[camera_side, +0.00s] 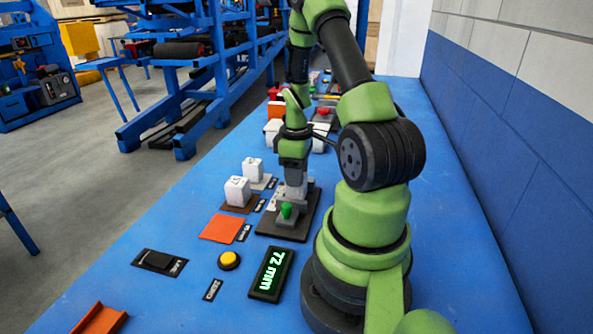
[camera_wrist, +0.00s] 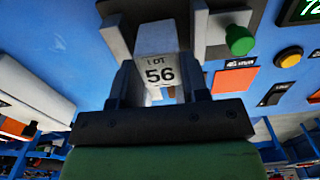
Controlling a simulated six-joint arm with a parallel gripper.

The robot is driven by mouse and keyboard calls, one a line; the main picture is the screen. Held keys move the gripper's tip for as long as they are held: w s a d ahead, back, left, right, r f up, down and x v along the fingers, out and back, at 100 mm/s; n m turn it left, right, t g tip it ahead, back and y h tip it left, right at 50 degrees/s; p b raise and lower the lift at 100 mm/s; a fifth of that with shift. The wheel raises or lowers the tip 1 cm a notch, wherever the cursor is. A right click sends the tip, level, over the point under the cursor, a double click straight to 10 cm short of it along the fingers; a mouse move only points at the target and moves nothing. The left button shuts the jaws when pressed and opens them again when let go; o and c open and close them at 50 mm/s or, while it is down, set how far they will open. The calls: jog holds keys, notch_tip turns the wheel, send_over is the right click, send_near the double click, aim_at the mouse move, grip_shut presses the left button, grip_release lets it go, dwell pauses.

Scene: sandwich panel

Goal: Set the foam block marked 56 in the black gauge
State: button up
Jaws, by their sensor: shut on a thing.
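The white foam block marked 56 (camera_wrist: 159,68) is between the two fingers of my gripper (camera_wrist: 160,84), which is shut on it. In the wrist view the block appears between the grey jaws of the black gauge (camera_side: 307,208); whether it rests on the base or touches the jaws I cannot tell. In the side view my gripper (camera_side: 293,172) points down over the gauge, and the block is mostly hidden by the fingers and gauge jaws. The gauge's green knob (camera_side: 286,210) faces the camera.
Two white blocks (camera_side: 237,191) (camera_side: 252,168) stand on pads left of the gauge. An orange pad (camera_side: 222,229), yellow button (camera_side: 229,260), black switch (camera_side: 158,260) and display (camera_side: 272,274) reading 72 mm lie nearer. An orange tray (camera_side: 100,318) is at the front. More white objects stand behind.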

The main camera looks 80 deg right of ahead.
jog(key=shift+f, duration=0.35)
dwell(0.4)
jog(key=o, duration=1.3)
jog(key=shift+r, duration=0.1)
jog(key=shift+r, duration=4.15)
